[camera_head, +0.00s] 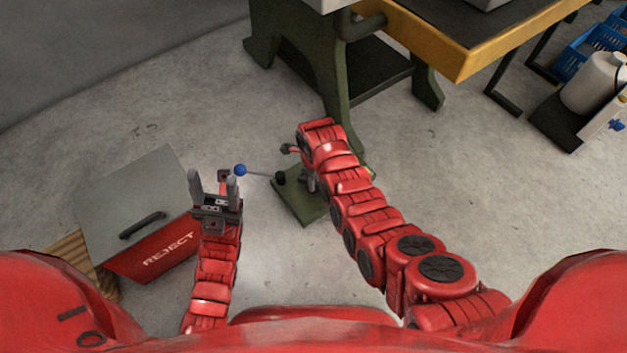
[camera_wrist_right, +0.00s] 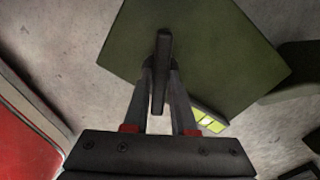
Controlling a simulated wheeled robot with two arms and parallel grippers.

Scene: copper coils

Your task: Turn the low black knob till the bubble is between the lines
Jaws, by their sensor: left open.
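The low black knob (camera_wrist_right: 163,70) shows in the right wrist view as an upright bar over the green plate (camera_wrist_right: 222,45). My right gripper (camera_wrist_right: 162,68) has its two fingers close on both sides of the bar and looks shut on it. The yellow-green level vial (camera_wrist_right: 208,121) is at the plate's edge, partly behind the right finger. Its bubble and lines are too small to read. In the head view the green plate (camera_head: 292,205) lies on the floor, partly under my right arm. My left gripper (camera_head: 214,185) is open and empty, left of the plate.
A lever with a blue ball (camera_head: 240,170) runs to a black hub (camera_head: 281,178) by the plate, close to my left gripper. A red REJECT bin (camera_head: 155,256) with a grey lid stands at left. A green-legged machine stand (camera_head: 335,85) is behind. Floor between is clear.

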